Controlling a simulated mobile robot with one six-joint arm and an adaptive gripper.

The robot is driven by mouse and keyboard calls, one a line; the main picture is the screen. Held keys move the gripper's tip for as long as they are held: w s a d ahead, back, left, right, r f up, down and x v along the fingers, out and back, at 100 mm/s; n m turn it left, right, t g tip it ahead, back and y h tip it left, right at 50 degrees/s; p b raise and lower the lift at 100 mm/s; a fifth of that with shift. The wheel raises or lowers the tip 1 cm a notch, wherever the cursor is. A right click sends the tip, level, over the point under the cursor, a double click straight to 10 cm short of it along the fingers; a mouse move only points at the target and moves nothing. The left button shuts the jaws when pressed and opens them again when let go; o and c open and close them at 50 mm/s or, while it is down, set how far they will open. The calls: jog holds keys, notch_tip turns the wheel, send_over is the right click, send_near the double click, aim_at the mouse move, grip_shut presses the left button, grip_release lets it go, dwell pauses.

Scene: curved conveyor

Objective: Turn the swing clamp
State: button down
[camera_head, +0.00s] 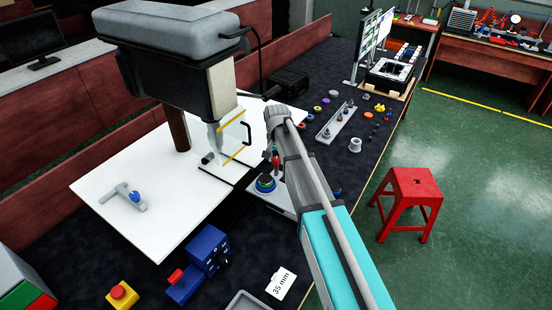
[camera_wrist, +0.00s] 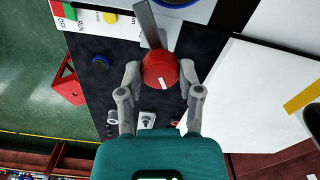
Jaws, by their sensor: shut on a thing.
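The swing clamp shows in the wrist view as a round red knob (camera_wrist: 158,70) with a white mark, and a grey bar (camera_wrist: 148,22) running from it toward the top edge. My gripper (camera_wrist: 160,74) has one finger on each side of the red knob and is shut on it. In the head view my gripper (camera_head: 276,146) is over the small white-topped station, and a bit of the red knob (camera_head: 276,155) shows beneath it. My arm and gripper hide most of the clamp there.
A white board (camera_head: 160,215) with a tall machine (camera_head: 175,65) stands to the left. Small parts and a grey tray (camera_head: 335,120) lie behind. A red stool (camera_head: 407,200) stands on the floor.

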jog(key=m, duration=0.5)
jog(key=shift+m, duration=0.4)
jog(key=shift+a, duration=0.1)
jog(key=shift+c, duration=1.3)
grip_release()
jog(key=shift+w, duration=0.1)
